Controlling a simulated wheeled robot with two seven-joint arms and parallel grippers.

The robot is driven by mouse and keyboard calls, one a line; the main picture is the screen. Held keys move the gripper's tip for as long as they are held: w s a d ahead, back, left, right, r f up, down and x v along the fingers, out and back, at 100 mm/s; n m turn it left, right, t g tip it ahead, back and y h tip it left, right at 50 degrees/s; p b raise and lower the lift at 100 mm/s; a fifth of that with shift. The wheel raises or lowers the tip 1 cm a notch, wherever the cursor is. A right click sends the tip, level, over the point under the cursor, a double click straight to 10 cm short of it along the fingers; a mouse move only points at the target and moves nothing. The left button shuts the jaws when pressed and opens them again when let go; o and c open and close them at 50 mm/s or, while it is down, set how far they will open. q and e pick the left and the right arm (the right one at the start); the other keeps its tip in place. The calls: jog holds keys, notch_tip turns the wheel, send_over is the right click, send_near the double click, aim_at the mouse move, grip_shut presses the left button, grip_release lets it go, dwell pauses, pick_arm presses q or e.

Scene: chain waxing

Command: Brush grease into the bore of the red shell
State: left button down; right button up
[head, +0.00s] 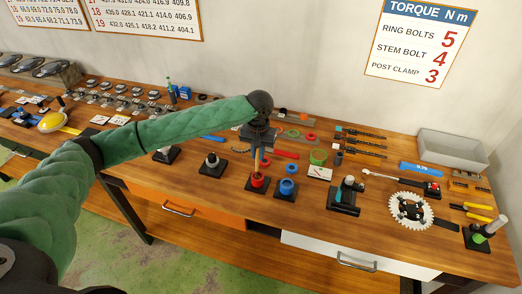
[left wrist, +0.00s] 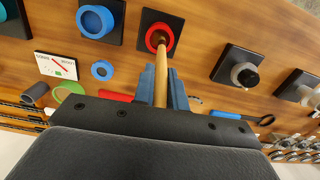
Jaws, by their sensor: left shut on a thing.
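The red shell (head: 258,182) stands upright on a black square base near the front of the bench. It also shows in the left wrist view (left wrist: 150,40), its bore facing up. My left gripper (head: 257,155) is above the shell, shut on a brush with a wooden handle (left wrist: 161,85). The blue gripper fingers (left wrist: 162,88) clasp the handle. The brush points down, and its lower end meets the mouth of the bore in both views. The bristles are hidden, so I cannot tell how deep they sit. My right gripper is not in view.
A blue shell (head: 286,187) on its own black base stands just right of the red one. A base with a grey and black part (head: 211,165) stands to the left. A green tape ring (head: 318,157) lies behind. A chainring (head: 410,211) lies farther right.

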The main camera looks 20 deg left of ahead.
pick_arm(q)
jog(key=shift+s+a, duration=0.2)
jog(key=shift+d, duration=0.2)
jog(key=shift+d, duration=0.7)
dwell(0.3)
jog(key=shift+w+a, duration=0.55)
jog(key=shift+a, duration=0.15)
jog(key=shift+s+f, duration=0.1)
jog(key=shift+s+d, duration=0.2)
jog(key=shift+s, duration=0.6)
